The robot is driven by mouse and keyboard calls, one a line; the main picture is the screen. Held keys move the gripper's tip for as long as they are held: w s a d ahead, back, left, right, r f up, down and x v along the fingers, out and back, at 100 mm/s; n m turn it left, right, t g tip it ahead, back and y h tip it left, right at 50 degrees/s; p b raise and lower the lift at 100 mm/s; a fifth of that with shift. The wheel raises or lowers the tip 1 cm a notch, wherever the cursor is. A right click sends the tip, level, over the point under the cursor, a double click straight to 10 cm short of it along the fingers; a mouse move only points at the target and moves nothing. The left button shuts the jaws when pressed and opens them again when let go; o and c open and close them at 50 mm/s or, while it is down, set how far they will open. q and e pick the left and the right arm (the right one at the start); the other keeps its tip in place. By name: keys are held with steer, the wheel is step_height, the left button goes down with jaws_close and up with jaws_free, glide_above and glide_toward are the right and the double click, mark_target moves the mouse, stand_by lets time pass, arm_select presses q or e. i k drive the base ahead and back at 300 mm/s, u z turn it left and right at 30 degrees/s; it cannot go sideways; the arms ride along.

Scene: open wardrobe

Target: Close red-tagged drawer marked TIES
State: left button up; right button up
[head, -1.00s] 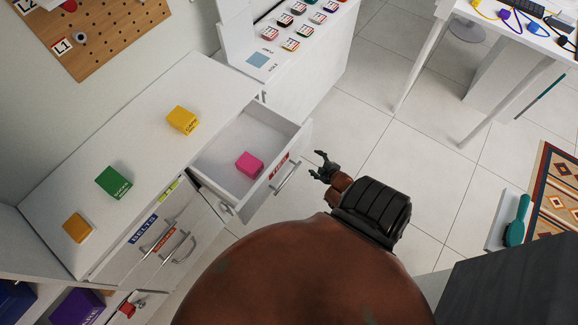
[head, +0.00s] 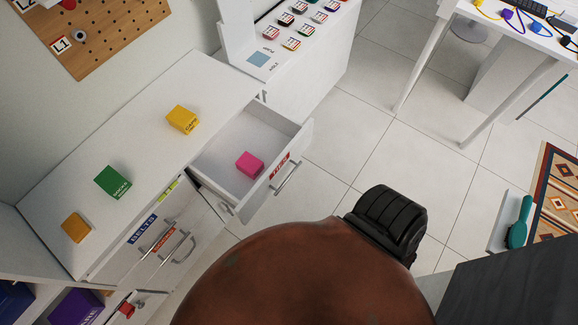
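The drawer (head: 240,140) with the red TIES tag (head: 280,165) stands pulled out from the white cabinet, at the middle of the head view. Its metal handle (head: 287,180) is on the front face, with nothing touching it. A pink box (head: 250,164) lies inside the drawer. My large brown and black arm fills the lower middle, to the right of and below the drawer. No gripper fingers show; the gripper of this arm is hidden behind the arm. My other gripper is outside the view.
The cabinet top (head: 150,150) holds a yellow box (head: 182,119), a green box (head: 113,182) and an orange box (head: 76,228). Other drawer fronts with handles, one tagged BELTS (head: 143,229), are at lower left. Open tiled floor (head: 340,140) lies right of the drawer.

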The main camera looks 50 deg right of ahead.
mark_target(276, 139)
steer(key=z, duration=1.3)
steer(key=i, duration=0.2)
steer(key=z, duration=0.15)
